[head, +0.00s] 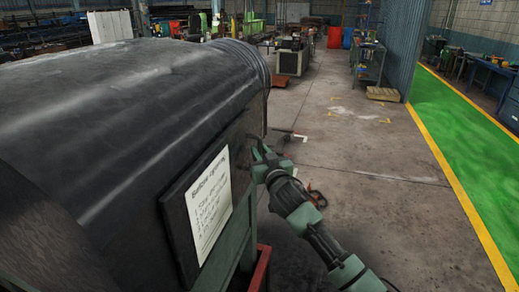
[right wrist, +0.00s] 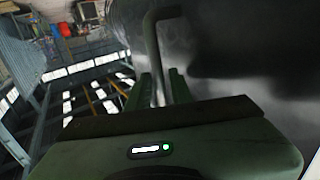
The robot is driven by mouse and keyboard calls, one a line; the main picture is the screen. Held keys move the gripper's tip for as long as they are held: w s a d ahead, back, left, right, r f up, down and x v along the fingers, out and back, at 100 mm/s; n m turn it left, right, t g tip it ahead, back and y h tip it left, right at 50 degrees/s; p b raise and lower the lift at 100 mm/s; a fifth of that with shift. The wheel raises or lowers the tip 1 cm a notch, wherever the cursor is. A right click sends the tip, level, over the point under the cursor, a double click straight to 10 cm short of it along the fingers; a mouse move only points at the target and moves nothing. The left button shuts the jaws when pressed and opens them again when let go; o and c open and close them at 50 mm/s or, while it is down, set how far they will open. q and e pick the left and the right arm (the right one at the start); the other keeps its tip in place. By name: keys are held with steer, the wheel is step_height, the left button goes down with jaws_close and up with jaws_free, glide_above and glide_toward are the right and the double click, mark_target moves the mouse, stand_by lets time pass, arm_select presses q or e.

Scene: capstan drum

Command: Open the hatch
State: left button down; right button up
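The large dark drum (head: 130,110) fills the left of the head view. I cannot tell the hatch's outline apart from the drum. My right gripper (head: 262,158) is at the drum's right end. In the right wrist view, a bent grey handle (right wrist: 153,38) stands out beside the dark, shiny surface (right wrist: 230,60). The handle runs down between the two green fingers of my right gripper (right wrist: 161,88), which sit close on both its sides and look shut on it. My left gripper is not in view.
A framed sign (head: 208,203) hangs on the near side of the drum above a green frame (head: 228,250). Bare concrete floor (head: 370,190) is open to the right, with a green walkway (head: 450,125) beyond. A workbench (head: 369,62) stands farther back.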

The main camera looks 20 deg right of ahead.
steer(key=shift+w, duration=0.5)
jaws_close()
stand_by(1.2)
